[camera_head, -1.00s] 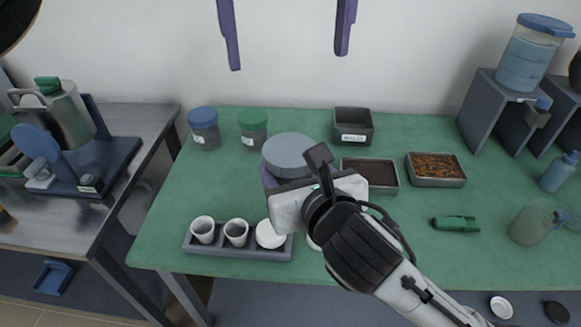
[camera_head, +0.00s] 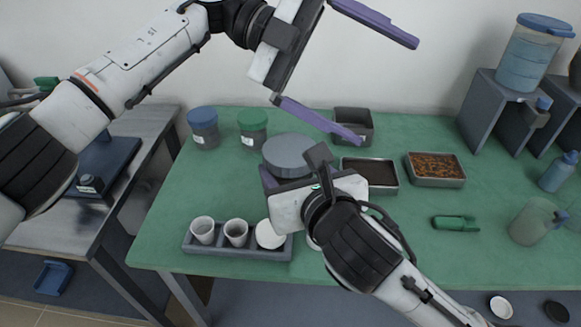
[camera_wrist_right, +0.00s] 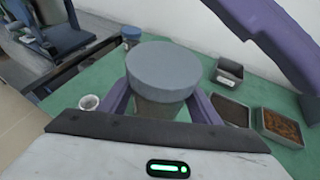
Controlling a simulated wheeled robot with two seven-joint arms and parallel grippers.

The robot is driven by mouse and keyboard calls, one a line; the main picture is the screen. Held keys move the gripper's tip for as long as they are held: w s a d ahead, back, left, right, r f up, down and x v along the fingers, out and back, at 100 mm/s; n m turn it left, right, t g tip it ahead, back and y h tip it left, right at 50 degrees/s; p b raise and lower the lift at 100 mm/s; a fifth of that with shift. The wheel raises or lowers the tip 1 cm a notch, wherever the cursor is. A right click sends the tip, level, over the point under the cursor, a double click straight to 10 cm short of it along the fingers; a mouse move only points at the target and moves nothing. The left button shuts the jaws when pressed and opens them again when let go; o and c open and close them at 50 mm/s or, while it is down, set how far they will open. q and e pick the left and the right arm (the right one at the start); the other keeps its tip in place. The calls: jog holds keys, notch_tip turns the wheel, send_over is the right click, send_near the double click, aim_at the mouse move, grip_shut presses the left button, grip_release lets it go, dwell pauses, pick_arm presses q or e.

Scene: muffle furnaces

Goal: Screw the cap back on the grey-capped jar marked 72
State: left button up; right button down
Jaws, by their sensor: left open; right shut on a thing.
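The grey-capped jar (camera_wrist_right: 158,108) stands upright on the green table, between the purple fingers of my right gripper (camera_wrist_right: 160,100), which is shut on its body. Its wide grey cap (camera_head: 290,153) sits on top of the jar; I cannot tell how tightly. No 72 marking shows, and the jar's body is mostly hidden in the head view. My left gripper (camera_head: 386,92) is open and empty, above and to the right of the cap, its purple fingers spread apart. One left finger also shows at the upper right of the right wrist view.
A blue-capped jar (camera_head: 204,130) and a green-capped jar (camera_head: 252,128) stand behind left. A grey bin (camera_head: 366,125) and two filled trays (camera_head: 436,184) lie to the right. A rack (camera_head: 240,254) with cups is at the front. A green tool (camera_head: 455,223) lies right.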

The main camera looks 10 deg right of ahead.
pick_arm(q)
jog(key=w+a+n+t+h, duration=0.6)
jog(key=a+n+t, duration=0.1)
jog(key=a, duration=0.3)
jog(key=w+a+n+t+h, duration=0.6)
jog(key=w+a+n+t, duration=0.1)
jog(key=a, duration=0.2)
jog(key=w+a+f+n+t+y, duration=0.1)
jog(key=a+f+n+t+y, duration=0.4)
jog(key=a, duration=0.4)
jog(key=a+f+n+t+y, duration=0.3)
jog(key=a+n+t+y, duration=0.25)
jog(key=a, duration=0.25)
jog(key=w+a+f+n+t+y, duration=0.1)
jog(key=a+f+n+t+y, duration=0.4)
jog(key=a, duration=0.4)
jog(key=s+f+n+g+y, duration=0.35)
jog(key=s+f, duration=0.75)
jog(key=f, duration=0.4)
jog(key=s+f+n+g+y, duration=0.3)
jog(key=s+f+n+g, duration=0.15)
jog(key=s+f, duration=0.85)
jog(key=s+d+f+m+g, duration=0.3)
jog(key=s+d+f+g, duration=0.2)
jog(key=d, duration=0.8)
jog(key=s+f, duration=0.3)
jog(key=f, duration=0.2)
jog(key=shift+s+f+m+g, duration=0.35)
jog(key=shift+s+f, duration=0.05)
